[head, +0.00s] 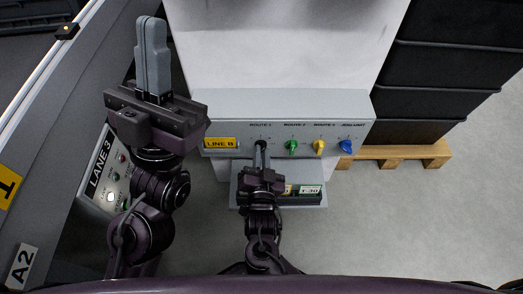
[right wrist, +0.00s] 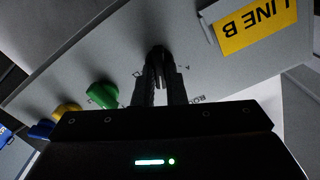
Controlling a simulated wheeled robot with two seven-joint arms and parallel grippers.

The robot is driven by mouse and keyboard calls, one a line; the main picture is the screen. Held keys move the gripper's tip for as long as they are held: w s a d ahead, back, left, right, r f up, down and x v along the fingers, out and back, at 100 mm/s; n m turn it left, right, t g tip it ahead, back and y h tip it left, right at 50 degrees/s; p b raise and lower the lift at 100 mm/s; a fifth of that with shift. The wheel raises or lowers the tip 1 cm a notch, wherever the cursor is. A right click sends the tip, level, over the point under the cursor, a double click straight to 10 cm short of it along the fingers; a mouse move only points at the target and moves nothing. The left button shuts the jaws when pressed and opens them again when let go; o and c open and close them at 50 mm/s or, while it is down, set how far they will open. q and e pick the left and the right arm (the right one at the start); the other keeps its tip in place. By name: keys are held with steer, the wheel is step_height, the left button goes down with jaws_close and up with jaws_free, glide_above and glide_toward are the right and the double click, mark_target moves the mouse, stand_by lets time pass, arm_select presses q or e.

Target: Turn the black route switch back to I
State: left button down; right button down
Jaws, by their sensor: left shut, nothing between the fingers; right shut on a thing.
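The black route switch (right wrist: 158,54) is on the sloped LINE B panel (head: 220,127) under the label ROUTE 1. My right gripper (head: 262,150) reaches up to it and is shut on it; in the right wrist view its two fingers (right wrist: 159,85) sit on either side of the knob. The fingers hide most of the knob, and I cannot read which mark it points to. My left gripper (head: 151,50) is shut and empty, raised at the upper left, well away from the panel.
To the right of the black switch are green (head: 292,147), yellow (head: 319,147) and blue (head: 345,146) knobs. A LANE 3 panel (head: 98,182) stands at the left, near my left arm. Black crates (head: 450,70) sit on a wooden pallet (head: 400,153) at the right. The floor at lower right is clear.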

arm_select(q)
steer(key=w+d+f+n+g+y+p, duration=0.1)
steer(key=w+d+f+g+y, duration=0.2)
steer(key=f, duration=0.4)
steer(key=w+d+f+g+y+p, duration=0.1)
steer(key=w+f+g+y, duration=0.1)
steer(key=w+f+g, duration=0.4)
steer(key=s+f+g+y+p, duration=0.2)
steer(key=f+g, duration=0.6)
steer(key=f, duration=1)
steer(key=shift+s+d+f+y, duration=0.15)
steer(key=shift+s+d+y, duration=0.05)
steer(key=shift+s+y, duration=0.65)
arm_select(e)
steer(key=shift+n, duration=2.6)
steer(key=c, duration=1.5)
jaws_free()
